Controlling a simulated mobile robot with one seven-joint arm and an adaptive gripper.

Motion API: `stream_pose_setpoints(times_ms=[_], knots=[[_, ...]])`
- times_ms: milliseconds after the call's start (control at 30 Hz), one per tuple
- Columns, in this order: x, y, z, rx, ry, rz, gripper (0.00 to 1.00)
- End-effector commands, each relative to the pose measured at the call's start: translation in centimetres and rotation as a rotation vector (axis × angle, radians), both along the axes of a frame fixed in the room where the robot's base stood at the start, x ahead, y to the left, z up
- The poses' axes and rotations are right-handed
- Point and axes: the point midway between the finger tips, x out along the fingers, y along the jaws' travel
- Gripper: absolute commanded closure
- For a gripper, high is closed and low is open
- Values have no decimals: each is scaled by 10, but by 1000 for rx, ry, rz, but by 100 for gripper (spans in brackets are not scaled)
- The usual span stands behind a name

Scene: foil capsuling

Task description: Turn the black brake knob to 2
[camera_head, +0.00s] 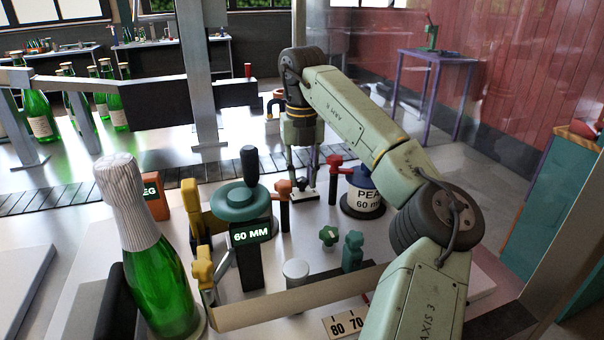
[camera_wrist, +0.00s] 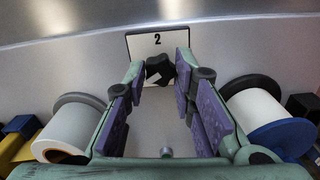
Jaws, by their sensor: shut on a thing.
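The black brake knob (camera_wrist: 158,69) is in the upper middle of the wrist view. It sits in front of a white plate (camera_wrist: 136,45) marked with a "2" above the knob. My gripper (camera_wrist: 160,75) has its purple-padded fingers on both sides of the knob and is shut on it. The fingers hide the knob's sides, and I cannot tell where its pointer aims. In the head view my gripper (camera_head: 305,185) points down behind the teal handwheel, and the knob is too small there to make out.
White rolls flank my fingers in the wrist view, one at left (camera_wrist: 70,133) and one at right (camera_wrist: 262,115). In the head view, red-handled (camera_head: 333,165) and orange-handled (camera_head: 283,190) posts stand close to my gripper. A green foil-topped bottle (camera_head: 155,280) stands at front left.

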Motion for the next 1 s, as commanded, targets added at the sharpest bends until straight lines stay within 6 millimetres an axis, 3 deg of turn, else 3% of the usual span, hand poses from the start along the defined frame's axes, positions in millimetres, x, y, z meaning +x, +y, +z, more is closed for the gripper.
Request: stream_pose_setpoints(times_ms=[467,1000], knots=[[0,0,0,-1,-1,-50,100],[1,0,0,-1,-2,-480,100]])
